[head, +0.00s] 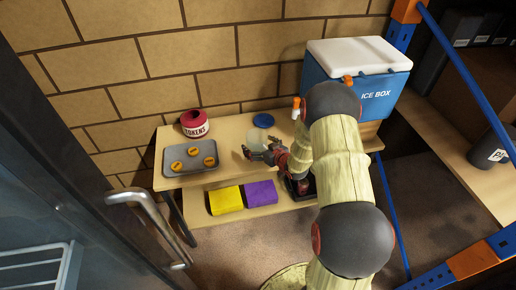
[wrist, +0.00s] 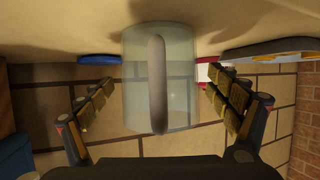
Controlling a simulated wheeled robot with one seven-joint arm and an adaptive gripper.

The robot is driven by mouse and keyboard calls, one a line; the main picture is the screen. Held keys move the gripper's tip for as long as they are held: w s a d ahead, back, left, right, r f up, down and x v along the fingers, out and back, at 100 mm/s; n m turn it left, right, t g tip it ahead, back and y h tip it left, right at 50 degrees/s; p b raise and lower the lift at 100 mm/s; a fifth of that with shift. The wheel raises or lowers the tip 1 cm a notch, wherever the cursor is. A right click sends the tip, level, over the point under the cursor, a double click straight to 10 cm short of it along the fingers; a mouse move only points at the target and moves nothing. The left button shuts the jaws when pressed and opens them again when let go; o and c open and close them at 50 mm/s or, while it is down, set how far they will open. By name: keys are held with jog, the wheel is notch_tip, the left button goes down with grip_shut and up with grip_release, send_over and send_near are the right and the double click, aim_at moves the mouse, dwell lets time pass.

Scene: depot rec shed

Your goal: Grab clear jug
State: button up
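The clear jug (head: 257,138) stands on the wooden table in the head view, partly hidden by my gripper. In the wrist view, which is upside down, the see-through jug (wrist: 183,90) stands upright with its grey handle (wrist: 158,85) facing the camera. My gripper (head: 265,154) is low over the table at the jug's near side. In the wrist view my gripper (wrist: 160,90) is open, with one finger on each side of the jug. A gap shows beside each finger.
A blue disc (head: 263,120) lies behind the jug. A red tokens pot (head: 194,124) and a grey tray (head: 171,165) with orange discs stand left. A blue ice box (head: 368,97) stands right. Yellow (head: 226,200) and purple (head: 261,194) bundles lie on the lower shelf.

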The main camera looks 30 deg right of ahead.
jog(key=shift+c, duration=1.2)
jog(key=c, duration=1.1)
jog(key=shift+c, duration=0.4)
